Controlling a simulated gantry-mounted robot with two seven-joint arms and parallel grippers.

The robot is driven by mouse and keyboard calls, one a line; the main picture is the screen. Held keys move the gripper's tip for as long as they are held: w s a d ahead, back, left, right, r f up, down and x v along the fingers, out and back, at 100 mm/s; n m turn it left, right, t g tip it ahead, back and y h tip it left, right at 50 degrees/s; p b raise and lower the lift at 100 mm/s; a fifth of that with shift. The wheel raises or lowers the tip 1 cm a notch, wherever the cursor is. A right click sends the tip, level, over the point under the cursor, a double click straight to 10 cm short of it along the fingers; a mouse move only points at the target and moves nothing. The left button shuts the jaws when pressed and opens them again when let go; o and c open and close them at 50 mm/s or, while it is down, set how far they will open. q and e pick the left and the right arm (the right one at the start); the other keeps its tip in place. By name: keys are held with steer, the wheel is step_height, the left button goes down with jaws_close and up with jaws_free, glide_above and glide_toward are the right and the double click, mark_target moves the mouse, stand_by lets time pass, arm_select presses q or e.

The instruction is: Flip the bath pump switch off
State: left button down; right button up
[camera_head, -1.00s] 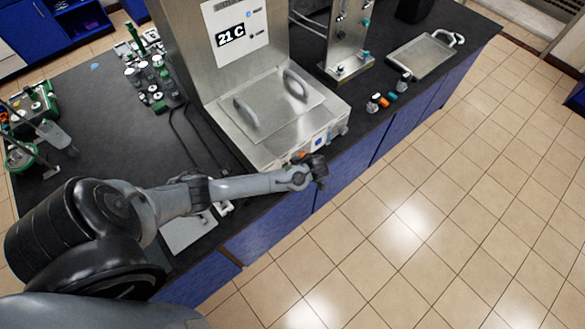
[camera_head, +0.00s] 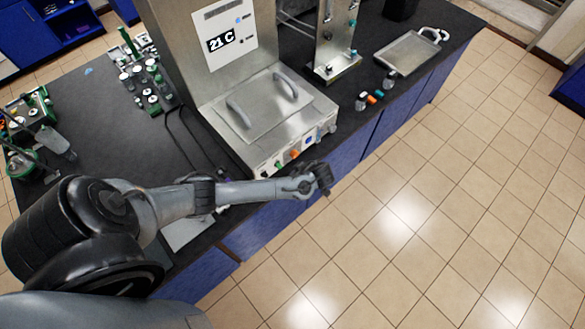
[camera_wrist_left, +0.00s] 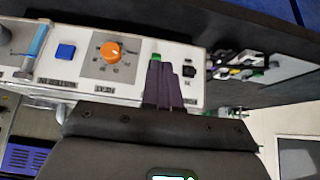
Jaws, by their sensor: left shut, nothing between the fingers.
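The steel water bath (camera_head: 270,110) stands on the bench, its control panel facing the front edge. In the left wrist view the white panel (camera_wrist_left: 125,95) carries a blue button (camera_wrist_left: 65,51), an orange knob (camera_wrist_left: 111,51), a small green part (camera_wrist_left: 156,57) and a small black switch-like part (camera_wrist_left: 190,71). Which one is the pump switch, and its position, I cannot read. My left gripper (camera_head: 323,182) is in front of the panel, beyond the bench edge. Its fingers (camera_wrist_left: 165,80) are shut and empty, overlapping the panel near the green part; contact cannot be told. My right gripper is not in view.
Racks with green-and-white parts (camera_head: 145,78) stand on the bench at the left. A steel stand (camera_head: 335,45), small coloured-capped items (camera_head: 372,97) and a metal tray (camera_head: 408,53) lie to the right. The floor in front is clear.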

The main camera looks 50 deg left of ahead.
arm_select(q)
steer(key=shift+d+r+p, duration=0.25)
steer(key=shift+d+r, duration=0.05)
steer(key=shift+d, duration=0.25)
steer(key=shift+d+r+p, duration=0.25)
steer(key=shift+d, duration=0.3)
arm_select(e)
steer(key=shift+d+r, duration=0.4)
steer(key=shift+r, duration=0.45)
